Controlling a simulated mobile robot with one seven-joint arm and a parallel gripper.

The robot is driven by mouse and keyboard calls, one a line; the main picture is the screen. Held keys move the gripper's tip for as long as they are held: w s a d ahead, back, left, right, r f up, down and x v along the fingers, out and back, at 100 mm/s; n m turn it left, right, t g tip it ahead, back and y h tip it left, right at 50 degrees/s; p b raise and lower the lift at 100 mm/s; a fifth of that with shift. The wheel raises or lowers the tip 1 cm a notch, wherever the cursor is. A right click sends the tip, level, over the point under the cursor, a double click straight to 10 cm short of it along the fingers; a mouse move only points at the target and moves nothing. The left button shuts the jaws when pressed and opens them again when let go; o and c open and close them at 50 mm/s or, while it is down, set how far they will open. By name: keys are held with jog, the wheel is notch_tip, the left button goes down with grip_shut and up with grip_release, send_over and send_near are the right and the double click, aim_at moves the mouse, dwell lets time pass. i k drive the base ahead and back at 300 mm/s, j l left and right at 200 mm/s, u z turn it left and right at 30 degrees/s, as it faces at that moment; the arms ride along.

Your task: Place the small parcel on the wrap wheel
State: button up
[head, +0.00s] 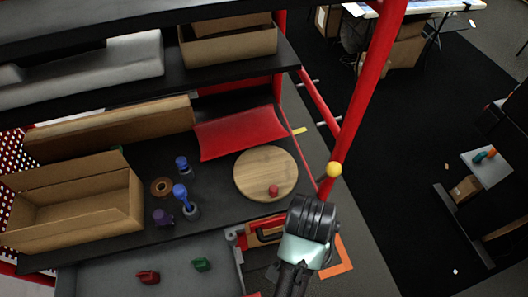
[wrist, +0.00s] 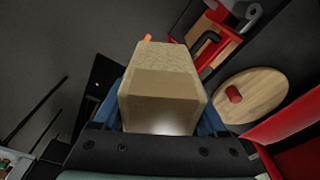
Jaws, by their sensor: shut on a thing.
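The small parcel (wrist: 163,88) is a tan cardboard block. In the wrist view it sits between the blue fingers of my gripper (wrist: 163,108), which is shut on it. The wrap wheel appears to be the round wooden disc (head: 262,165) on the dark bench. A small red cylinder (head: 273,190) stands on the disc near its front edge. The disc also shows at the right of the wrist view (wrist: 255,92), apart from the parcel. In the head view my wrist is just right of and in front of the disc, and the fingers and parcel are hidden.
A red sloped tray (head: 240,132) lies behind the disc. Blue and purple items (head: 181,192) stand left of it, beside an open cardboard box (head: 75,200). A red post (head: 362,90) rises on the right. Red and green knobs (head: 148,277) are on the grey front panel.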

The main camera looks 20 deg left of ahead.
aim_at(266, 170)
jog(key=i+j, duration=0.75)
